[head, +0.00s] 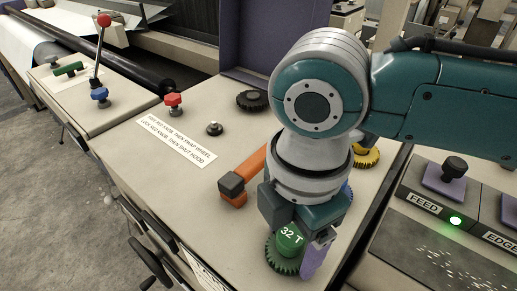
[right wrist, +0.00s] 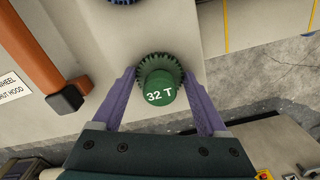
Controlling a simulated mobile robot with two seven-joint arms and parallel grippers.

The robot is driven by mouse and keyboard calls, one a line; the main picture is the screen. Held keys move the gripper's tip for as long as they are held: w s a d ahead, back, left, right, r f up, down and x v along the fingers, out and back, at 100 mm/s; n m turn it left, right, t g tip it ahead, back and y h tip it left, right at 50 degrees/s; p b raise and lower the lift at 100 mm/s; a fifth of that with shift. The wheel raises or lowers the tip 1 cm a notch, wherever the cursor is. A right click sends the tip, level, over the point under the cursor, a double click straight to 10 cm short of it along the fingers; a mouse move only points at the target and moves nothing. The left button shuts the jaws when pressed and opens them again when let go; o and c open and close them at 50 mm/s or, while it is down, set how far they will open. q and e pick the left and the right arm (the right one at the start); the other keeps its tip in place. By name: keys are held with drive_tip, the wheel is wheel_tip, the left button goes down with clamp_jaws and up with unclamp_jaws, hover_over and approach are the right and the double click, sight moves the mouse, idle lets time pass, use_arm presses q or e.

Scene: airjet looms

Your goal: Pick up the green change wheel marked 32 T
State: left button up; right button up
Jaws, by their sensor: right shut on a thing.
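The green change wheel (head: 287,262) has a toothed rim and a green hub marked 32 T. It is near the front right edge of the beige machine top. My right gripper (head: 296,250) comes down over it from above and is shut on it. In the right wrist view the wheel (right wrist: 159,92) sits between the two purple fingers of the gripper (right wrist: 159,78), its label facing the camera. I cannot tell whether it touches the top. My left gripper is not in view.
An orange handle with a dark end (head: 233,187) lies left of my gripper. A black wheel (head: 252,100), a yellow wheel (head: 367,157), a blue wheel (right wrist: 122,2), a black knob (head: 214,128) and a red knob (head: 173,104) stand on the top. A FEED panel (head: 425,203) is at right.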

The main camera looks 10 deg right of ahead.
drive_tip(key=c, duration=0.7)
drive_tip(key=shift+r, duration=0.1)
